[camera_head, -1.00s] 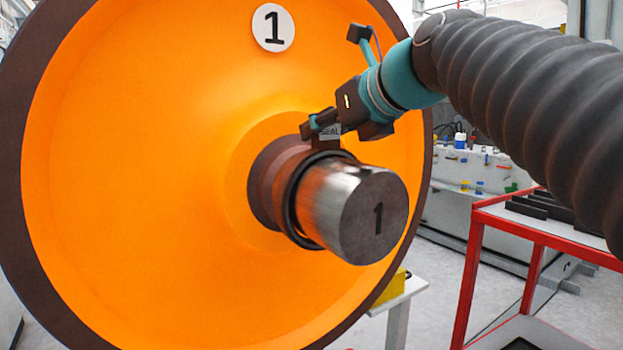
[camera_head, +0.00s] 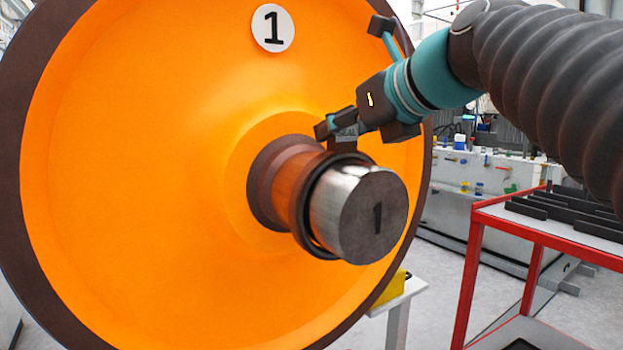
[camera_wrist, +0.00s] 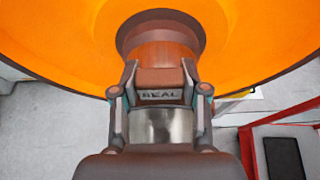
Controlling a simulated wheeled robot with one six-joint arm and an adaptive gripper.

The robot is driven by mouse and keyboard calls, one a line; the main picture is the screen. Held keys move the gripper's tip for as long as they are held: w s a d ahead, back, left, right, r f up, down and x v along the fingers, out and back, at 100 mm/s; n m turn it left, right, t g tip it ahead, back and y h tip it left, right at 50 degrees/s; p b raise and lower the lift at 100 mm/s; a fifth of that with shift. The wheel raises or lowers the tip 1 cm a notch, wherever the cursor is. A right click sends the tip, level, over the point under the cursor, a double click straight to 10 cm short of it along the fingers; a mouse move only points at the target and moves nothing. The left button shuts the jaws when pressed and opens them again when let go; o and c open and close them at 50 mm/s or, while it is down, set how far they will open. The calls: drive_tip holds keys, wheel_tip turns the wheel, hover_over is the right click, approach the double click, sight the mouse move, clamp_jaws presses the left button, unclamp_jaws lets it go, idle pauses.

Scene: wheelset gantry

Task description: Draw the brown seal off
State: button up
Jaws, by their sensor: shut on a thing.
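The brown seal (camera_head: 304,222) is a dark ring around the axle journal (camera_head: 372,216), with an upright tab at its top marked SEAL. The ring sits partway along the journal, with bare orange-lit axle behind it and the bright steel end, numbered 1, in front. My gripper (camera_head: 341,128) is shut on the tab from above. In the wrist view the fingers stand on both sides of the brown tab (camera_wrist: 160,78) with its SEAL label. The ring's far side and underside are hidden by the journal.
The large orange wheel disc (camera_head: 130,180), with a white number 1 plate (camera_head: 273,28), stands behind the axle. A red-framed trolley (camera_head: 478,240) with dark bars is at the right. A pale stand (camera_head: 398,297) is below the wheel. Space beyond the axle end looks clear.

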drive_tip(key=shift+s+d, duration=0.25)
drive_tip(key=shift+s, duration=0.2)
drive_tip(key=shift+s+d, duration=0.7)
drive_tip(key=shift+s, duration=0.35)
drive_tip(key=shift+s+d, duration=0.7)
drive_tip(key=shift+s, duration=0.3)
drive_tip(key=shift+s+d+r, duration=0.1)
drive_tip(key=shift+s+d, duration=0.55)
drive_tip(key=shift+s, duration=0.3)
drive_tip(key=shift+s+d, duration=0.6)
drive_tip(key=shift+s, duration=0.3)
